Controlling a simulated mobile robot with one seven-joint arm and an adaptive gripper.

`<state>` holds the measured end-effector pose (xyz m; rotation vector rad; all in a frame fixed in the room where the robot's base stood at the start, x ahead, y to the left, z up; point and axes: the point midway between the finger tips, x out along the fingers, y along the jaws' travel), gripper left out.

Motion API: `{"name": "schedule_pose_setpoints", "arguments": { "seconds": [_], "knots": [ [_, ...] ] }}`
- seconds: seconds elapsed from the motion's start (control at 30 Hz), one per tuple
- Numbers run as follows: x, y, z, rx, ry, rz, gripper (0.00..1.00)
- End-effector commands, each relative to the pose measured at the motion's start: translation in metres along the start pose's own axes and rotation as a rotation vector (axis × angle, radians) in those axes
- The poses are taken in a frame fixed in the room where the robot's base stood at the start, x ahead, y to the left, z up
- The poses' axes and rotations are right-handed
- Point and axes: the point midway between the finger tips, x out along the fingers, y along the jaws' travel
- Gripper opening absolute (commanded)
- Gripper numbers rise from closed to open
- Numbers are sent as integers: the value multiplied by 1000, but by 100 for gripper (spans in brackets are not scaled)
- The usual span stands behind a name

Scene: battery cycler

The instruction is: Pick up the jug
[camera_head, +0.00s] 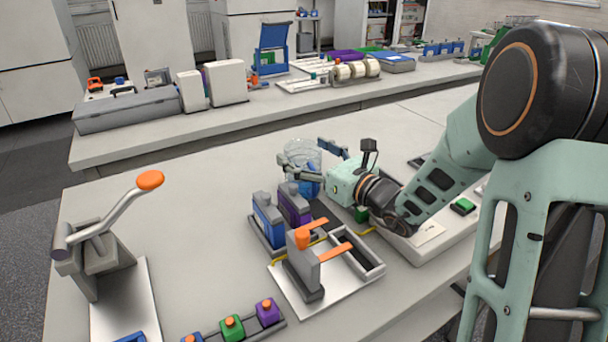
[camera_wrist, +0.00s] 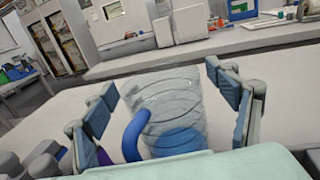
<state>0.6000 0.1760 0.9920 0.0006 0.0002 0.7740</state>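The jug (camera_head: 302,154) is clear with ring lines, a blue base and a blue handle. It stands on the near table beyond the blue and purple blocks. My gripper (camera_head: 306,157) is open, its fingers on either side of the jug. In the wrist view the jug (camera_wrist: 178,105) sits between the spread fingers of my gripper (camera_wrist: 160,82), with its handle at the lower left. A gap shows between the jug and the right finger. Contact at the left finger is hard to tell. The jug's lower part is partly hidden in the head view.
A blue block (camera_head: 268,220) and a purple block (camera_head: 293,205) stand close in front of the jug. An orange-handled press (camera_head: 306,270) is nearer. A larger lever press (camera_head: 95,255) stands at left. The table left of the jug is clear.

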Motion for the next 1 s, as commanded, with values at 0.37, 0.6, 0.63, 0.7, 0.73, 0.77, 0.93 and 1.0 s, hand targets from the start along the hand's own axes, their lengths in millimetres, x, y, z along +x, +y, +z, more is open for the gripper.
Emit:
{"name": "schedule_pose_setpoints", "arguments": {
  "seconds": [0.37,0.6,0.63,0.7,0.73,0.77,0.93,1.0],
  "knots": [
    [0,0,0,-1,0,0,36],
    [0,0,1,-1,-1,0,14],
    [0,0,1,-1,-1,0,14],
    [0,0,1,-1,-1,0,14],
    [0,0,1,-1,-1,0,14],
    [0,0,1,-1,-1,0,14],
    [0,-2,8,-2,-1,1,14],
    [-1,-4,14,-3,-2,1,14]
  ]
}}
